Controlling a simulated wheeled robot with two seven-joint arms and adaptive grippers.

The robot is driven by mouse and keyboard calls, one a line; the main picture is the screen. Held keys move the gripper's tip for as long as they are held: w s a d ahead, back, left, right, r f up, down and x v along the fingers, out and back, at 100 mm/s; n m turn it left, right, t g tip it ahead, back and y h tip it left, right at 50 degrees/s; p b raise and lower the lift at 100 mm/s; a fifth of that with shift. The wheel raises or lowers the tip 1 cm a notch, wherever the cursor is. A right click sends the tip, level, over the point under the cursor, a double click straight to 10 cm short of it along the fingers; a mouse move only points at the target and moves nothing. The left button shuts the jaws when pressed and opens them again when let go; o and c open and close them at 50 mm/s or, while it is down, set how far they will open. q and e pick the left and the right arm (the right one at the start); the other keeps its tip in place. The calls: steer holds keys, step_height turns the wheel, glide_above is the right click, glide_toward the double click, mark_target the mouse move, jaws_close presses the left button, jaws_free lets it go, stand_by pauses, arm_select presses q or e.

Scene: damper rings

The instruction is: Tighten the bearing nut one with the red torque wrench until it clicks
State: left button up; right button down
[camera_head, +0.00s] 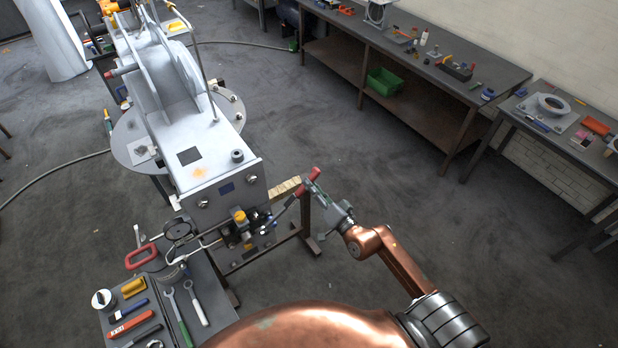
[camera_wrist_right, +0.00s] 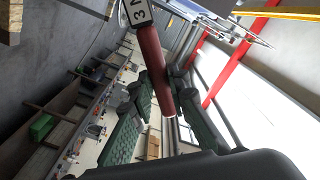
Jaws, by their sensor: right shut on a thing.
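The red torque wrench (camera_head: 296,195) is held in my right gripper (camera_head: 318,187). Its red grip shows in the right wrist view (camera_wrist_right: 153,65) between the green-padded fingers, with a white label reading "3 N" at its upper end. In the head view the wrench slants down and left from my gripper toward a cluster of fittings (camera_head: 243,222) on the front of the grey machine (camera_head: 222,187). Several bolt-like heads (camera_head: 203,203) show on that front face. I cannot tell which is bearing nut one, or whether the wrench touches a nut. My left gripper is out of view.
A tool table (camera_head: 217,322) at the lower left carries wrenches, a red-handled tool and small parts. A long workbench (camera_head: 432,73) and a smaller bench (camera_head: 570,150) stand on the right. The floor (camera_head: 390,180) between machine and benches is clear.

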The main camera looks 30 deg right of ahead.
arm_select(q)
steer(key=shift+s+d, duration=0.1)
steer(key=shift+s, duration=0.55)
arm_select(e)
steer(key=w, duration=0.4)
steer(key=shift+w+r, duration=0.25)
steer(key=shift+w, duration=0.05)
arm_select(q)
steer(key=shift+s+f, duration=0.15)
steer(key=shift+s, duration=0.15)
arm_select(e)
steer(key=shift+w, duration=0.15)
